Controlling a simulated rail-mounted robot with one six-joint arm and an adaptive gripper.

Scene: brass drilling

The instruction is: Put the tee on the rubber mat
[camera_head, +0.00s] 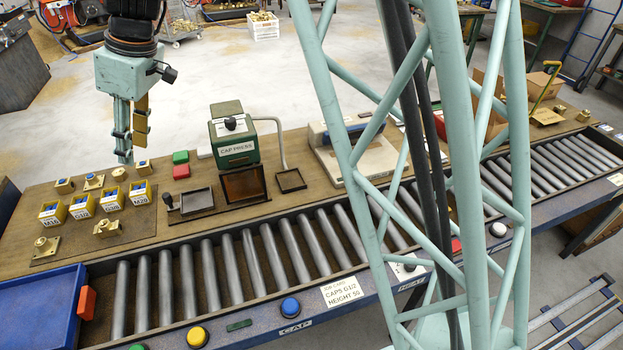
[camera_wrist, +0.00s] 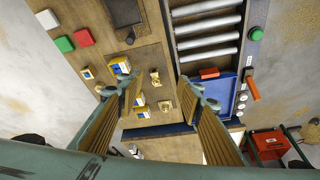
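My gripper (camera_head: 131,149) hangs above the left part of the bench, pointing down; its fingers are apart and empty in the wrist view (camera_wrist: 158,92). A brass fitting (camera_head: 107,229) that could be the tee lies in front of the small yellow boxes; it seems to show between my fingertips in the wrist view (camera_wrist: 155,77), well below them. Another brass fitting (camera_head: 46,245) sits on a square plate to its left, also seen in the wrist view (camera_wrist: 167,107). I cannot tell for sure which is the tee. A thin dark brown sheet (camera_head: 137,223) under the boxes may be the rubber mat.
Yellow labelled boxes (camera_head: 82,207) and small brass parts (camera_head: 94,182) stand close together. A green cap press (camera_head: 234,137) and a dark shallow tray (camera_head: 197,200) lie to the right. A roller conveyor (camera_head: 205,283) and blue tray (camera_head: 40,305) run along the front.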

